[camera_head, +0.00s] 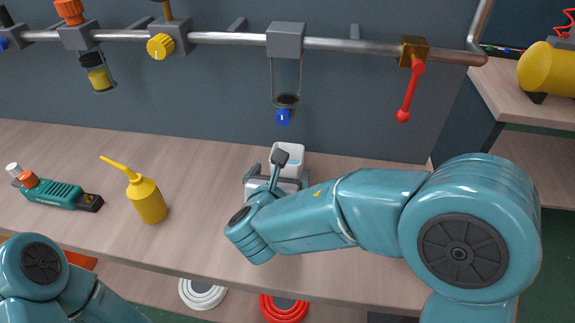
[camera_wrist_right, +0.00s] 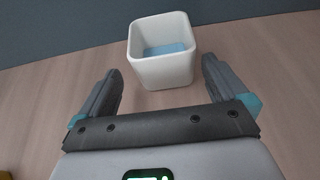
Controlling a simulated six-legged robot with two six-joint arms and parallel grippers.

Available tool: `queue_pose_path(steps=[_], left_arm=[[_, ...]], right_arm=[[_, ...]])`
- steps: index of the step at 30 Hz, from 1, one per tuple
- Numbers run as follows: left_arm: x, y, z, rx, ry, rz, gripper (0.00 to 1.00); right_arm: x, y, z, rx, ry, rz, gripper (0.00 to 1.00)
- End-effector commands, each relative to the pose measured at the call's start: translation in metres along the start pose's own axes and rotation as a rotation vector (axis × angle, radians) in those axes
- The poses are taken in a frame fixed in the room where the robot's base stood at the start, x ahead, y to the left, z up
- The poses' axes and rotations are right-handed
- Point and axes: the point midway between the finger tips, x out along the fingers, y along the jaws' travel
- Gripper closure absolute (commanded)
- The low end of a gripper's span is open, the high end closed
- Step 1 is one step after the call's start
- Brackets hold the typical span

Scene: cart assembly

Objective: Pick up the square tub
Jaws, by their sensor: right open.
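The square tub (camera_head: 293,156) is white with rounded corners and stands upright on the wooden bench, near the wall. In the right wrist view the tub (camera_wrist_right: 165,72) is open at the top, with something light blue inside. My right gripper (camera_head: 276,174) is open and empty, just on the near side of the tub. In the right wrist view the two fingers of my right gripper (camera_wrist_right: 160,84) are spread wide, left and right of the tub's near part, with gaps on both sides. My left gripper is out of view; only part of its arm shows.
A yellow oil bottle (camera_head: 147,199) and a teal tool (camera_head: 55,191) stand or lie to the left on the bench (camera_head: 200,153). A metal rail (camera_head: 235,39) with hanging fittings and a red lever (camera_head: 410,88) runs above. The bench around the tub is clear.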

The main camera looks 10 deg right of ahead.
Motion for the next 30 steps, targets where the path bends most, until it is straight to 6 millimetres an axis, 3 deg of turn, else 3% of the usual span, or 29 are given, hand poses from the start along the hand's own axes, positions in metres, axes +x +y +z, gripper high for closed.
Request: queue_pose_path(steps=[5,13,21,22,26,30], left_arm=[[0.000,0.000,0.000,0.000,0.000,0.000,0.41],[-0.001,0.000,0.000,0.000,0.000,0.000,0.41],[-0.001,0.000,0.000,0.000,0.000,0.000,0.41],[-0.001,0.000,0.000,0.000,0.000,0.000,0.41],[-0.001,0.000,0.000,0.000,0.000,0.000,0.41],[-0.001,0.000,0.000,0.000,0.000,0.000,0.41]], right_arm=[[0.015,-0.002,0.000,0.000,0.001,-0.002,0.00],[0.057,-0.006,0.001,0.000,0.000,-0.003,0.00],[0.062,-0.006,0.001,0.000,0.000,0.000,0.00],[0.062,-0.006,0.001,0.000,0.000,0.000,0.03],[0.062,-0.006,0.001,0.000,0.000,0.000,0.46],[0.062,-0.006,0.001,0.000,0.000,0.000,0.49]])
